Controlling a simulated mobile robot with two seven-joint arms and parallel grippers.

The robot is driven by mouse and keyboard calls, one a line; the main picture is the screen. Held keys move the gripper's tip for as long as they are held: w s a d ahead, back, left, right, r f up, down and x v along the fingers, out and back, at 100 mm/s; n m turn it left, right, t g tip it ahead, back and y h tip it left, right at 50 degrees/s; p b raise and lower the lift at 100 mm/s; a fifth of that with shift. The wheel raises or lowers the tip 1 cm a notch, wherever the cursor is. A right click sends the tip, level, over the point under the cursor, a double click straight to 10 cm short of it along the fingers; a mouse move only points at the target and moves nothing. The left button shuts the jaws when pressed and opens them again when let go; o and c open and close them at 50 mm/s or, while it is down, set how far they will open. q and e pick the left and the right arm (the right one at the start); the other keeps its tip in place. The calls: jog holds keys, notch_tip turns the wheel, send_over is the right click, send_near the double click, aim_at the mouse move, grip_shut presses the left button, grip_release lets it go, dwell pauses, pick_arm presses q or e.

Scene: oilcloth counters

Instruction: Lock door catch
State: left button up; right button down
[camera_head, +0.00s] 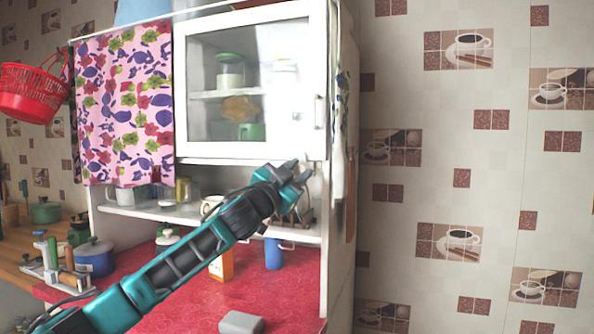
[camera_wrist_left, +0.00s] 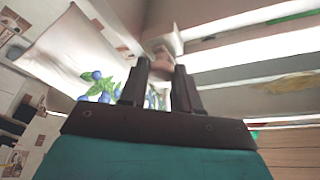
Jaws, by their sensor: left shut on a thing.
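The white cabinet door (camera_head: 250,147) has a glass pane and looks closed against its frame. A slim white handle (camera_head: 319,112) sits on its right edge. My left gripper (camera_head: 298,172) is at the door's lower right corner, its arm reaching up from the lower left. In the left wrist view the gripper (camera_wrist_left: 161,76) has its fingers around a small pale brownish catch (camera_wrist_left: 162,60) at the edge of the white cabinet. The fingers hide part of the catch, and its exact turn cannot be told. In the head view the catch is not clear. My right gripper is not in view.
A floral curtain (camera_head: 125,105) covers the cabinet's left side. Below the door are an open shelf with jars, a blue mug (camera_head: 273,253), an orange box (camera_head: 221,265) and a grey block (camera_head: 241,323) on the red counter (camera_head: 180,308). The right wall side is free.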

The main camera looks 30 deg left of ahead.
pick_arm(q)
jog(key=shift+r+m, duration=0.1)
jog(key=shift+m, duration=0.7)
jog(key=shift+h, duration=0.4)
jog(key=o, duration=1)
jog(key=shift+s, duration=0.1)
jog(key=shift+s+f, duration=0.15)
jog(key=shift+f, duration=0.1)
jog(key=shift+r+b+v, duration=0.15)
jog(key=shift+b+v, duration=1.8)
jog(key=shift+v, duration=1.15)
jog(key=shift+r+b+v, duration=0.1)
jog(key=shift+b+v, duration=1.8)
jog(key=shift+v, duration=1.15)
